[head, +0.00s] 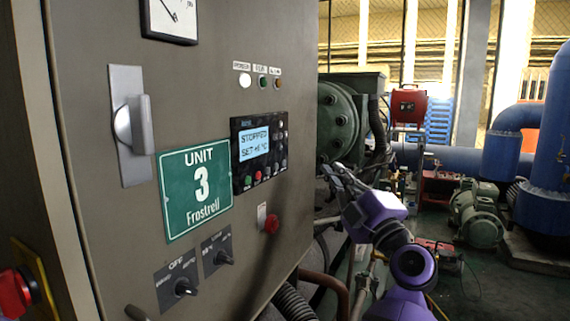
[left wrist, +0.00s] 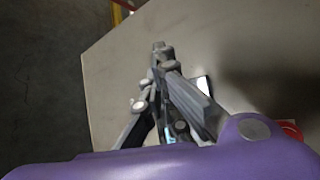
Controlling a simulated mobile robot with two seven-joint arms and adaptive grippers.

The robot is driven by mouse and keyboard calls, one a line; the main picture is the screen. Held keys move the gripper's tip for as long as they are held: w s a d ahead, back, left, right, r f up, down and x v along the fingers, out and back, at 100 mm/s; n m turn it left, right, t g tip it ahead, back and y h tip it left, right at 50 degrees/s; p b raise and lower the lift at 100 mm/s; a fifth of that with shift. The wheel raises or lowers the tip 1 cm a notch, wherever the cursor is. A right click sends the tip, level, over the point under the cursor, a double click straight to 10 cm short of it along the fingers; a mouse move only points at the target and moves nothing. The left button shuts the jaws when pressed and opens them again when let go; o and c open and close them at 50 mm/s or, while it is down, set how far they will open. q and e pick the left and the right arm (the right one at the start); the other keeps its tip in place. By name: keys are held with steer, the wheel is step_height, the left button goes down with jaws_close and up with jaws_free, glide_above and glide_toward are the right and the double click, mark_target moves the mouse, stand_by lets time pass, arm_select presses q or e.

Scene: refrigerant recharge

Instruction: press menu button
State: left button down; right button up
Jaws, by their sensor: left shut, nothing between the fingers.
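The controller (head: 259,151) is a black unit on the grey cabinet door. Its lit display (head: 253,143) reads "STOPPED" and a "SET" temperature line. Small buttons run down its right side and along its bottom, including a green one and a red one. Their labels are too small to tell which is the menu button.
A red knob (head: 271,223) sits below the controller. Two rotary switches (head: 184,287) and a green "UNIT 3" sign (head: 195,189) are on the door. A lever handle (head: 142,125) stands out at the left. Green machinery (head: 339,122) and hoses lie behind the arm.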

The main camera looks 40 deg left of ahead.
mark_target(283, 163)
arm_select(q)
steer(key=s+a+p, duration=0.1)
steer(key=a, duration=0.6)
steer(key=shift+s, duration=0.35)
arm_select(e)
steer(key=shift+a+r, duration=0.3)
steer(key=shift+r, duration=0.2)
steer(key=shift+d, duration=0.15)
steer(key=shift+w+r, duration=0.25)
steer(key=shift+a, duration=0.2)
arm_select(q)
steer(key=shift+p, duration=0.3)
steer(key=shift+s+a+p, duration=0.15)
steer(key=shift+a+p, duration=0.15)
steer(key=shift+a, duration=0.15)
arm_select(e)
steer(key=shift+w+d+r+t, duration=0.1)
steer(key=shift+w+r+t, duration=0.2)
steer(key=shift+w+r, duration=0.35)
